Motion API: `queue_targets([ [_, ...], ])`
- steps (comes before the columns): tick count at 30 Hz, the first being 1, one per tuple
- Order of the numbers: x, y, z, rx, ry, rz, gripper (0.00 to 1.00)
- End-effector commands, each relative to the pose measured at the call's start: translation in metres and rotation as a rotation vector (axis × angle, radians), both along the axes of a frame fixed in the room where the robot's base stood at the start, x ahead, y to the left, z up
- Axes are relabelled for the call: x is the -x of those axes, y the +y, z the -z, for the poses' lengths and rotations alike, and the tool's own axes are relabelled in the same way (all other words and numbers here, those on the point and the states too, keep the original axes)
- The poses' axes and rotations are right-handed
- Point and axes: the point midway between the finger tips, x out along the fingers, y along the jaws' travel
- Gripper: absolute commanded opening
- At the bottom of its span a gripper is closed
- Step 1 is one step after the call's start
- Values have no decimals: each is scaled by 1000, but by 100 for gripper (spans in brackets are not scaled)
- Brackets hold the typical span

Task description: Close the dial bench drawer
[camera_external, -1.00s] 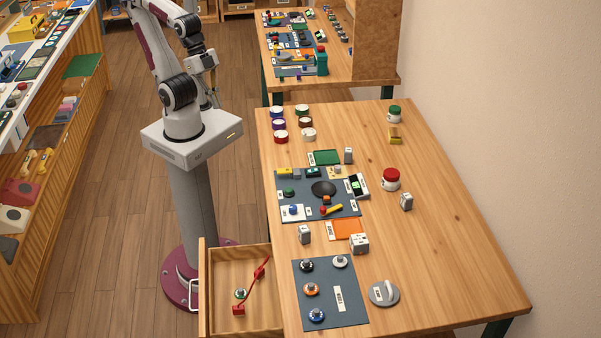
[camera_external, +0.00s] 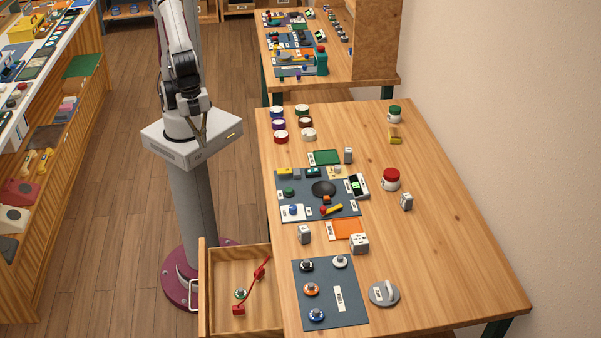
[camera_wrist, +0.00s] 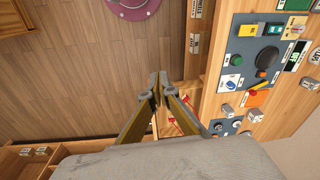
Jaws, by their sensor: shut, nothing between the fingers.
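The wooden dial bench drawer (camera_external: 225,268) is pulled out from the left side of the near bench. Its pale handle (camera_external: 193,294) is on the drawer's left front. A red handset-like piece and a small green-ringed dial lie inside. In the wrist view, part of the drawer (camera_wrist: 165,126) shows beyond and between my fingers, which hide some of it. My gripper (camera_external: 204,138) is shut and empty, raised beside my base, well apart from the drawer. Its fingertips (camera_wrist: 157,84) meet in the wrist view.
The bench top (camera_external: 450,250) holds a dark mat (camera_external: 330,315) with several dials, a parts mat, jars and small blocks. Clear wooden floor (camera_external: 110,200) lies left of the drawer. A shelf unit (camera_external: 60,150) stands at far left, a second bench behind.

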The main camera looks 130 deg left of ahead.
Motion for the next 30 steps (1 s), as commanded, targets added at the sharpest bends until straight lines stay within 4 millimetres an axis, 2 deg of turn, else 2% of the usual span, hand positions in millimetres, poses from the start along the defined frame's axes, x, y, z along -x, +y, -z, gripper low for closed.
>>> queue_targets([
  [17, -14, -78, 63, -164, 95, 422, 0],
  [30, -13, -139, 124, -290, 143, 788, 0],
])
